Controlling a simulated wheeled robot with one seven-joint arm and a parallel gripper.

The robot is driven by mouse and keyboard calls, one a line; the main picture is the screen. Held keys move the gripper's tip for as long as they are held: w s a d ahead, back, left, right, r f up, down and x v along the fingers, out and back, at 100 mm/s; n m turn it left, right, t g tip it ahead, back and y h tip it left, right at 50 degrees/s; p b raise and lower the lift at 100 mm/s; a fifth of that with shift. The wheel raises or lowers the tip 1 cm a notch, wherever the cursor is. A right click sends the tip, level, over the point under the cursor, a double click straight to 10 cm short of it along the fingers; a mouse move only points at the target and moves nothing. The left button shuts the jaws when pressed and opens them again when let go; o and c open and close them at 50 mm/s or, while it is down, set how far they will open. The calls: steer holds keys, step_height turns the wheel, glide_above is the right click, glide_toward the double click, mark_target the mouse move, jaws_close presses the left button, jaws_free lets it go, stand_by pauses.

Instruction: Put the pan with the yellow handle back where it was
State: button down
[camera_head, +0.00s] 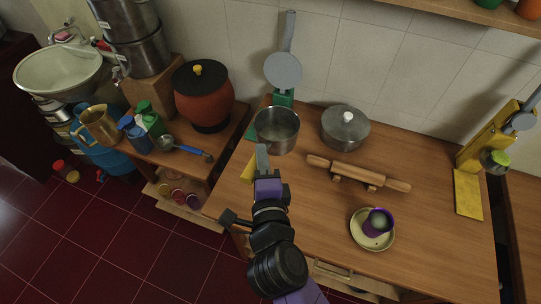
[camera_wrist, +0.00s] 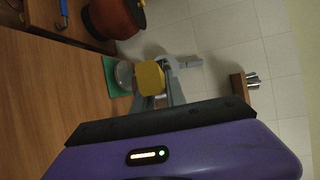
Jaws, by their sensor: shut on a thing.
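The metal pan (camera_head: 277,130) is at the back left of the wooden counter in the head view, in front of a green stand. Its yellow handle (camera_head: 249,168) shows beside my gripper (camera_head: 262,158), partly hidden by it. In the wrist view, my gripper (camera_wrist: 160,92) is shut on the yellow handle (camera_wrist: 150,77), which shows end-on between the grey fingers. Part of the grey pan (camera_wrist: 125,75) shows behind it. I cannot tell whether the pan touches the counter.
A lidded pot (camera_head: 346,128) stands right of the pan. A rolling pin (camera_head: 358,173) and a plate (camera_head: 358,240) with a purple cup lie nearer. The green stand (camera_head: 283,98) with a grey disc rises behind the pan. A red-brown pot (camera_head: 203,97) is left on a lower table.

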steer(key=shift+w+a, duration=0.2)
steer(key=shift+w, duration=0.05)
steer(key=shift+f+b, duration=2.5)
steer(key=shift+f, duration=7.25)
steer(key=shift+f, duration=0.2)
steer(key=c, duration=1.4)
jaws_free()
steer(key=shift+o, duration=0.2)
